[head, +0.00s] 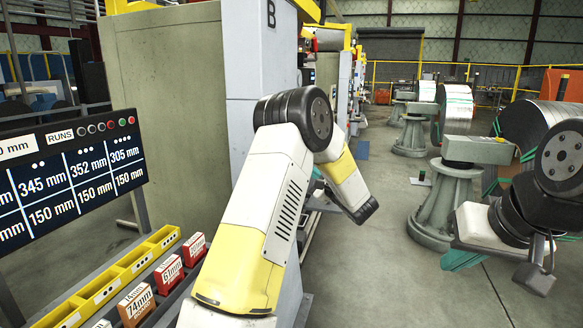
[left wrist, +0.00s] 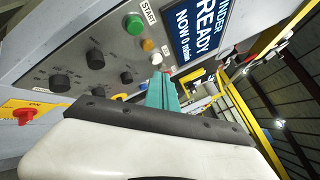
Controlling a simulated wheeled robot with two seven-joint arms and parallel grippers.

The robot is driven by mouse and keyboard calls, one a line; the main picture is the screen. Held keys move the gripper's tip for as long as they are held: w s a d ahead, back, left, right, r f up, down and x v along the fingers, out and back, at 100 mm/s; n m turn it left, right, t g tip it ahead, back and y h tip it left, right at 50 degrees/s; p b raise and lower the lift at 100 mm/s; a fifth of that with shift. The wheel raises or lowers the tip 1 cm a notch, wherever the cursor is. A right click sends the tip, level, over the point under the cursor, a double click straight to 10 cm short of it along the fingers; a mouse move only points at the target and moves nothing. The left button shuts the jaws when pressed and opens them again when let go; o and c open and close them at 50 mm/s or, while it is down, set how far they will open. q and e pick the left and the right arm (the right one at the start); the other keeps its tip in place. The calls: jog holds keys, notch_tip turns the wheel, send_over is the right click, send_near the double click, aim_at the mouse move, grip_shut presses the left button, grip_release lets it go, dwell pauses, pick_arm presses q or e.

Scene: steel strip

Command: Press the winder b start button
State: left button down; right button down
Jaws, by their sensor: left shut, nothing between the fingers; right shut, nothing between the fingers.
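In the left wrist view, a sloped grey control panel (left wrist: 70,62) carries a green button (left wrist: 133,24) beside the word START. Amber, white and blue buttons and black knobs sit near it. My left gripper (left wrist: 161,76) shows there with teal fingers shut and empty, in front of the panel, below the green button in the picture. Whether the fingertips touch the panel is unclear. My right gripper (head: 462,262) is shut and empty at the right.
A display (left wrist: 196,30) reading READY is beside the buttons, and a red knob (left wrist: 23,117) is at the panel's left. In the head view, a run board (head: 75,170) and yellow rack (head: 120,280) stand left; coils on grey stands (head: 440,200) stand right.

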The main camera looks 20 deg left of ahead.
pick_arm(q)
jog(key=a, duration=0.7)
jog(key=shift+w+a, duration=0.15)
jog(key=shift+a, duration=0.25)
jog(key=shift+a, duration=0.15)
dwell(1.6)
jog(key=shift+a, duration=0.25)
